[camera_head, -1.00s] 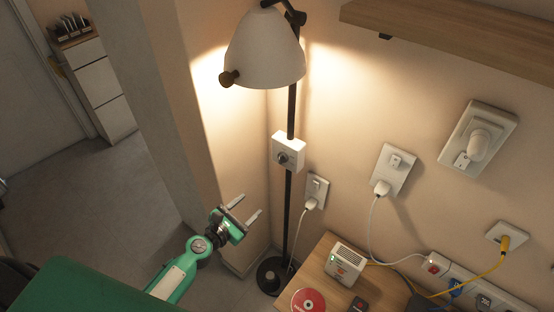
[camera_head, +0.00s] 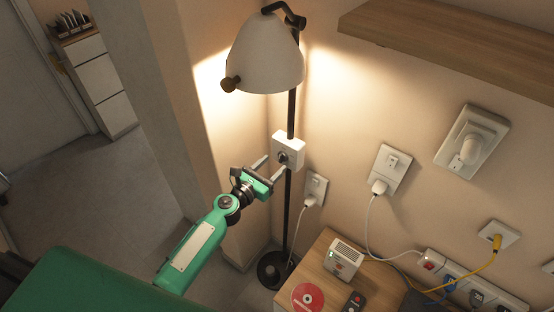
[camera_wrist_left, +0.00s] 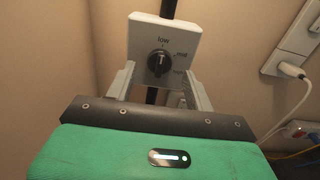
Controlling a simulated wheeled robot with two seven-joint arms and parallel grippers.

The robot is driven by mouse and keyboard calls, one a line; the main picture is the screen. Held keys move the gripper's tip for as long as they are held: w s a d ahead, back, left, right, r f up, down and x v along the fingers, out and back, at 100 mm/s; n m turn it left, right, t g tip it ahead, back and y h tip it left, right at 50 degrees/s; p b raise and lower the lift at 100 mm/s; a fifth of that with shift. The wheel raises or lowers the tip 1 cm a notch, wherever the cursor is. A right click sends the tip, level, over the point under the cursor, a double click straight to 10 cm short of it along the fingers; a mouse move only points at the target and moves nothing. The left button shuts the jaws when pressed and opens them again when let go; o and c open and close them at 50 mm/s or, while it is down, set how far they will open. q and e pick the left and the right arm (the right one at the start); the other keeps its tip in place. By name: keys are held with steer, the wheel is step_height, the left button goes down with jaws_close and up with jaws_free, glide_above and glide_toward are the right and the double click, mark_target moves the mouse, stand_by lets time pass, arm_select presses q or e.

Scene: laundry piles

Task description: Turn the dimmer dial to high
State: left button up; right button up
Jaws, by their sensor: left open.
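The dimmer is a white box (camera_head: 289,147) on the black pole of a floor lamp. Its black dial (camera_wrist_left: 158,63) shows in the left wrist view, with the labels "low" above it, "mid" to the right and a partly hidden one at lower right. The dial's light mark looks near upright, toward "low". My left gripper (camera_head: 270,170) is open, its two fingers pointing at the box. In the left wrist view the fingers (camera_wrist_left: 160,88) stand either side of and below the dial, with nothing between them. I cannot tell whether a finger touches the box. My right gripper is out of view.
The lit lamp shade (camera_head: 265,55) hangs above the dimmer. A wooden table (camera_head: 322,262) with a white device (camera_head: 343,258), a red disc (camera_head: 307,298) and a remote (camera_head: 354,302) is at lower right. Wall sockets with cables line the right wall. A wall corner stands close left.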

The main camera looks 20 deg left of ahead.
mark_target(282, 157)
arm_select(q)
steer(key=shift+x, duration=1.6)
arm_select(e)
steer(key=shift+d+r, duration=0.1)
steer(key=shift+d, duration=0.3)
arm_select(q)
steer(key=c, duration=0.9)
steer(key=shift+c, duration=0.2)
